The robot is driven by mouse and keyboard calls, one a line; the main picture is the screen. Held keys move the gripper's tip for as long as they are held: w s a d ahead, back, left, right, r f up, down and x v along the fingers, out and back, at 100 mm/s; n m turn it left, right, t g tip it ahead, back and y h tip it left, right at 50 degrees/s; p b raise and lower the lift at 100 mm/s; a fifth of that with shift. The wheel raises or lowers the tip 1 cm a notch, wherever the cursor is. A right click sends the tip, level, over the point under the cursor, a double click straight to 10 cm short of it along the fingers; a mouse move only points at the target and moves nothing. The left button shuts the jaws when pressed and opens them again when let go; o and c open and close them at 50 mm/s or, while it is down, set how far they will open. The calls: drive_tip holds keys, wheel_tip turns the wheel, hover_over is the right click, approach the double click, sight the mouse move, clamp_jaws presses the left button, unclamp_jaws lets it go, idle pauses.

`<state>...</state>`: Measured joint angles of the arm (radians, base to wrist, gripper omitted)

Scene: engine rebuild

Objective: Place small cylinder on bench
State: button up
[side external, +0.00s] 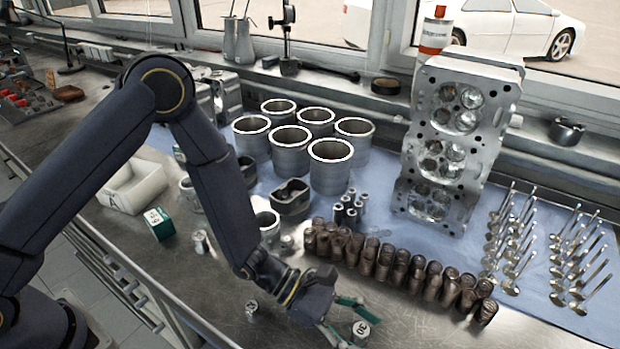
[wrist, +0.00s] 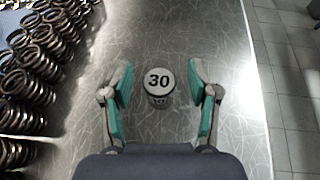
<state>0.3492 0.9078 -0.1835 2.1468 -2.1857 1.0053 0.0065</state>
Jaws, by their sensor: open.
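In the side view the small cylinder (side external: 361,330) is near the bench's front edge. My gripper (wrist: 160,88) is open, its green-padded fingers on either side of the cylinder with a gap on each side. In the side view my gripper (side external: 352,322) is low over the bench with the cylinder at its fingertips. Other small cylinders stand on the bench, one left of my gripper (side external: 251,309) and one farther back (side external: 200,241).
A row of dark coil springs (side external: 400,268) lies behind my gripper, and also at the left in the wrist view (wrist: 35,70). Large cylinder liners (side external: 331,165), an engine head (side external: 450,140) and several valves (side external: 580,255) stand or lie farther back. The bench edge is close to the right.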

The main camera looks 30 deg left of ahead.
drive_tip(key=shift+c, duration=0.3)
clamp_jaws()
drive_tip(key=shift+r, duration=0.1)
